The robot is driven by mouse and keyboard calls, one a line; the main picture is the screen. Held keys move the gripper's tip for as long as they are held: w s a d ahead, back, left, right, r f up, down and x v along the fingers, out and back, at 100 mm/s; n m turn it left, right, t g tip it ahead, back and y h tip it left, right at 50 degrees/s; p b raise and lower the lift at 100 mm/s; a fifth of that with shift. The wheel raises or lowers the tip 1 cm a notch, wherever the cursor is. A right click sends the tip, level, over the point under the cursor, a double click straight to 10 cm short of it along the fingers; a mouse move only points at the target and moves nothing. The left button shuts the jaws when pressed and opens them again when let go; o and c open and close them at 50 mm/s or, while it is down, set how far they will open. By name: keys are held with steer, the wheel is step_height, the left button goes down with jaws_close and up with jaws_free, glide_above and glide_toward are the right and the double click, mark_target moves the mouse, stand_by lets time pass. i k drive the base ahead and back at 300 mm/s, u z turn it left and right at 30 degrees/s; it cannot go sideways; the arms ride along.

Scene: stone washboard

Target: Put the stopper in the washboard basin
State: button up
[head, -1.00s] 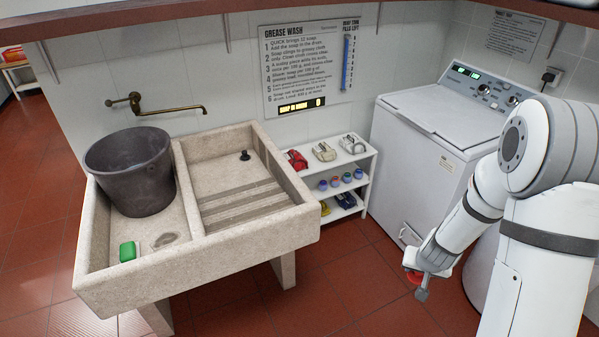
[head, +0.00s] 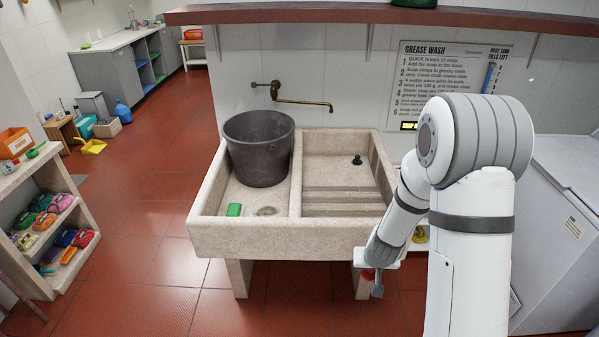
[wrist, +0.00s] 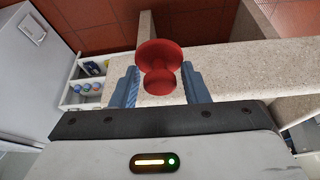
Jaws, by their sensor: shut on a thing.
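My gripper (wrist: 160,80) is shut on a red stopper (wrist: 158,52), which has a round disc and a smaller knob end. In the head view my gripper (head: 371,282) hangs low at the front right of the stone sink, below its rim, with a bit of the red stopper (head: 367,274) showing. The washboard basin (head: 335,145) is the sink's right compartment, with ridges across its front part. My arm hides the sink's front right corner.
A dark bucket (head: 260,150) stands in the left compartment, with a green block (head: 234,210) and a drain hole (head: 266,211) in front. A brass tap (head: 300,101) reaches above. A white machine (head: 565,190) is at right, a loaded shelf (head: 50,225) at left.

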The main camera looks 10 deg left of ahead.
mark_target(323, 173)
steer(key=u, duration=0.5)
steer(key=i, duration=1.7)
steer(key=z, duration=0.25)
